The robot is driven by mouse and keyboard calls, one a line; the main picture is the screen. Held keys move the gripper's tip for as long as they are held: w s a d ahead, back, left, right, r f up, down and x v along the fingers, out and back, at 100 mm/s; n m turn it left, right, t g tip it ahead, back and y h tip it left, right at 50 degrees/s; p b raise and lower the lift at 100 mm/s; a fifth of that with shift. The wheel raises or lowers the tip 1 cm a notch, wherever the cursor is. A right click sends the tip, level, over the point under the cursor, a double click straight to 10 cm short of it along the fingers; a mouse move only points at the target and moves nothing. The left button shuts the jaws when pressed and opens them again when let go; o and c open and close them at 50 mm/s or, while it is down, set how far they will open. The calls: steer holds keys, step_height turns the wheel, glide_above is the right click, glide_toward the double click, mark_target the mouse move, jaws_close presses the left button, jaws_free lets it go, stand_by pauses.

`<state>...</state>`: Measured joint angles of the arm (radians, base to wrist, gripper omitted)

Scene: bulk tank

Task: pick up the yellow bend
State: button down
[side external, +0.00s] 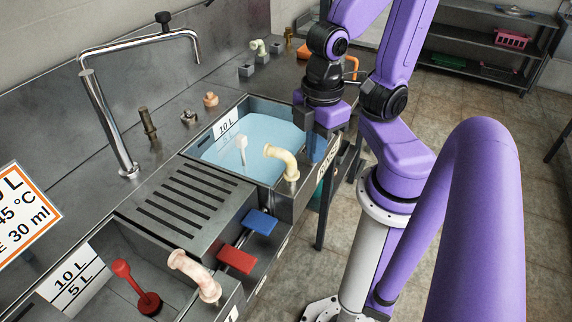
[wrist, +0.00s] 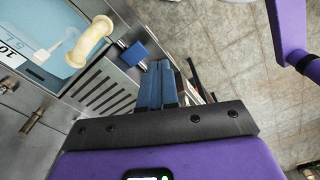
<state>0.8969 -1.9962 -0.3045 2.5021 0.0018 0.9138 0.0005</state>
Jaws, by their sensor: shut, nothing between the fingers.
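The yellow bend (side external: 281,160) is a pale yellow curved pipe standing at the front rim of the water-filled basin (side external: 208,155). In the wrist view the yellow bend (wrist: 92,42) shows whole at the upper left, and nothing covers it. My gripper (wrist: 158,66) is shut and empty, with its blue fingers close together, to the right of the bend and apart from it. In the side view my gripper is up at the right end of the water basin; its fingertips are hard to make out there.
A pinkish bend (side external: 195,272) stands at the nearer basin. A blue block (side external: 261,222) and a red block (side external: 237,259) sit in front of the slotted drainer (side external: 185,204). A tall faucet (side external: 108,125) rises behind. A red plunger (side external: 148,301) is in the nearer basin.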

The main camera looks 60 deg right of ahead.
mark_target(289, 179)
steer(key=c, duration=0.5)
jaws_free()
steer(key=w+a+f+n+t+h, duration=0.1)
steer(key=w+a+f+n+h, duration=0.6)
steer(key=f+h, duration=0.6)
steer(key=shift+h, duration=0.5)
steer(key=x, duration=1.6)
steer(key=shift+w+r, duration=0.15)
steer(key=shift+r, duration=0.05)
